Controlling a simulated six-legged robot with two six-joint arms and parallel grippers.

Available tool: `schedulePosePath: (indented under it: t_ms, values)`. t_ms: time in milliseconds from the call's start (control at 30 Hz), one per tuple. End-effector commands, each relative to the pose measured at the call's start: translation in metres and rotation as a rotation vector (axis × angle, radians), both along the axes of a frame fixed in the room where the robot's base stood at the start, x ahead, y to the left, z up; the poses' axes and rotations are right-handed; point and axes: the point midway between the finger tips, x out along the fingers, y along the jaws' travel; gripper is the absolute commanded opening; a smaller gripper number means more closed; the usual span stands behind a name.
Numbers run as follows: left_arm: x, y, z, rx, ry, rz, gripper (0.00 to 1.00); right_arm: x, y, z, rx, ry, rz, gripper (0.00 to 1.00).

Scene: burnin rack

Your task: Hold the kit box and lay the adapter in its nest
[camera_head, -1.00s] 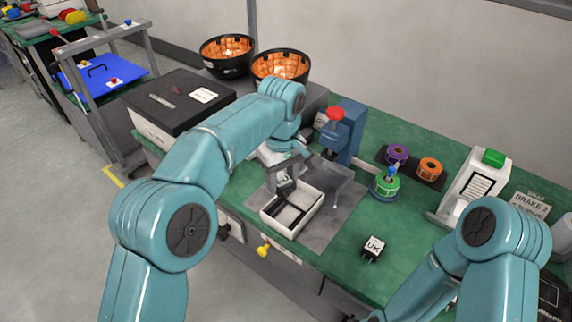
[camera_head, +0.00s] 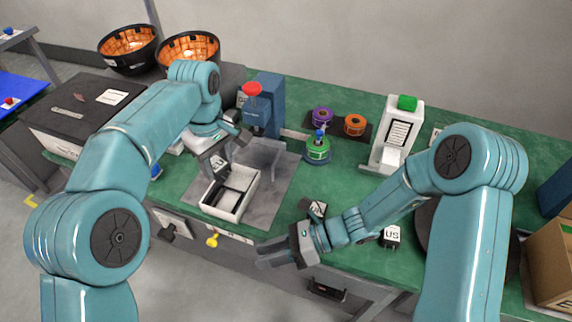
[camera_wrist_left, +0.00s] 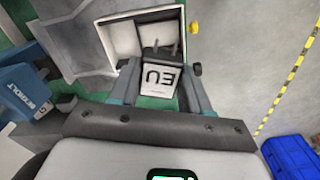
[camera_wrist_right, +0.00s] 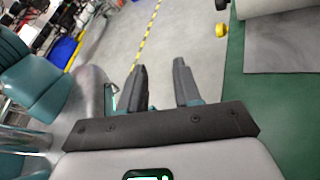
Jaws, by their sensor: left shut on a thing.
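The white kit box (camera_head: 222,214), open with a dark divider inside, sits on a grey mat. My left gripper (camera_head: 217,166) is over its rear left part. In the left wrist view my left gripper is shut on the adapter (camera_wrist_left: 160,80), a dark block with a white EU label and metal pins, in front of the box (camera_wrist_left: 110,42). I cannot tell whether the adapter touches the box. My right gripper (camera_head: 282,252) is open and empty at the table's front edge, right of the box. In the right wrist view its fingers (camera_wrist_right: 160,85) are apart above the floor.
A UK adapter (camera_head: 316,208) and a US adapter (camera_head: 391,236) lie near my right forearm. A blue press (camera_head: 264,105) with a red knob stands behind the box. A yellow knob (camera_head: 212,241) sticks out below the table edge.

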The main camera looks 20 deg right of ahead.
Motion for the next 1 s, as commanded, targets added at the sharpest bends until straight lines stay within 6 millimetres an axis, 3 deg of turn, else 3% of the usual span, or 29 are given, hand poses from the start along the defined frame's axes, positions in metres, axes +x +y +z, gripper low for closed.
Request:
schedulePosePath:
  t_ms: [33,133,200,333,433,567,1000]
  values:
    - [0.001,0.0,0.0,-0.001,-0.001,0.001,0.03,0.027,-0.014,0.013,0.052,0.021,-0.125,0.33]
    - [0.002,0.0,0.0,0.0,-0.001,0.001,0.03,0.077,-0.045,0.035,0.123,0.031,-0.325,0.33]
    - [0.002,0.0,0.0,0.0,-0.001,0.001,0.03,0.112,-0.059,0.039,0.057,-0.062,-0.362,0.33]
    - [0.002,0.0,0.0,0.0,-0.001,0.0,0.03,0.16,-0.078,0.044,-0.102,-0.233,-0.37,0.33]
    - [0.002,0.0,0.0,0.0,-0.001,0.0,0.03,0.18,-0.087,0.049,-0.169,-0.305,-0.38,0.33]
    - [0.002,0.0,0.0,0.0,-0.001,0.0,0.03,0.193,-0.089,0.051,-0.204,-0.34,-0.385,0.33]
    - [0.001,0.0,0.0,0.0,-0.001,0.0,0.03,0.236,-0.029,0.019,-0.206,-0.341,-0.382,0.33]
